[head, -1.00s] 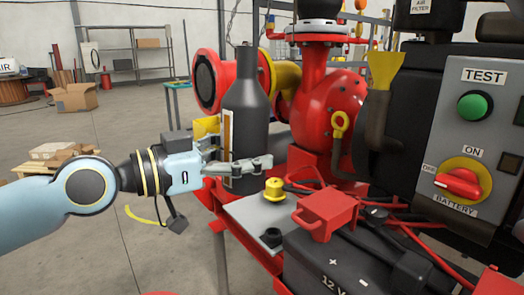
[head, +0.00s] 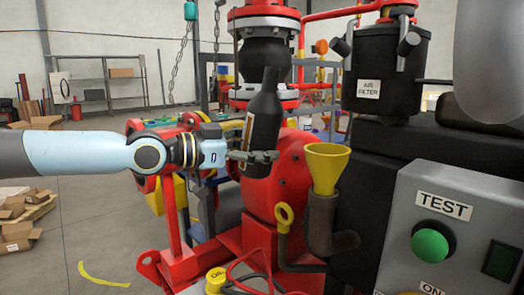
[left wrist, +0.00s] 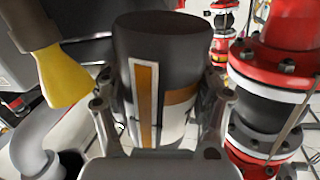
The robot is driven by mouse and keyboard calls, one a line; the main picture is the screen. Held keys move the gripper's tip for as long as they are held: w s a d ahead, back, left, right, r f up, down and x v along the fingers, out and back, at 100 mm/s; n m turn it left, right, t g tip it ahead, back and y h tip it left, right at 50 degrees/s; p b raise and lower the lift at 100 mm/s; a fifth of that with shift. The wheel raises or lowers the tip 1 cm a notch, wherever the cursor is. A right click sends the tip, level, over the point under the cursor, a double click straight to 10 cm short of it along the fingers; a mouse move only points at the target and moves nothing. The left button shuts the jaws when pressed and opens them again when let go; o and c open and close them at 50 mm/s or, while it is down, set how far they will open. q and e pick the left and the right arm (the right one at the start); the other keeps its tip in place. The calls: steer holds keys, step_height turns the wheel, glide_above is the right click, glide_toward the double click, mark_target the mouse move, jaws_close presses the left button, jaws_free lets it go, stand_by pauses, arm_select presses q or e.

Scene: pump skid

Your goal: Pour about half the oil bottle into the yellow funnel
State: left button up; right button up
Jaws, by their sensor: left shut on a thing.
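The dark oil bottle (head: 264,125) is in the head view, left of the yellow funnel (head: 327,166) and tilted slightly to the right. My left gripper (head: 262,157) is shut around the bottle's lower body and holds it up in front of the red pump. In the left wrist view the bottle (left wrist: 160,50) fills the middle between the fingers, with an amber level strip on its side. The funnel (left wrist: 62,76) also shows there at the left, on its dark filler neck (head: 320,222). The bottle's mouth is apart from the funnel. My right gripper is not in view.
A grey control panel (head: 460,205) with a green TEST button stands at the right. A yellow-ringed dipstick (head: 284,216) stands just left of the filler neck.

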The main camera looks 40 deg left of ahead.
arm_select(q)
steer(key=shift+s+d+r+m+p, duration=0.1)
steer(key=shift+d+r+m+p, duration=0.2)
steer(key=shift+m+p, duration=0.5)
steer(key=m+p, duration=0.1)
steer(key=y+p, duration=0.1)
steer(key=shift+d+f+m+g+p, duration=0.25)
steer(key=shift+d+m+g+p, duration=0.1)
steer(key=shift+d+m+g, duration=0.05)
steer(key=shift+d+r+m+y+p, duration=0.25)
steer(key=shift+d+m+y+p, duration=0.45)
steer(key=shift+p, duration=0.55)
steer(key=shift+f+g, duration=0.2)
steer(key=shift+g, duration=0.1)
steer(key=shift+a, duration=0.1)
steer(key=shift+a+r+m+p, duration=0.45)
steer(key=shift+r+m+p, duration=0.1)
steer(key=shift+m, duration=0.15)
steer(key=shift+a+r, duration=0.1)
steer(key=shift+a, duration=0.05)
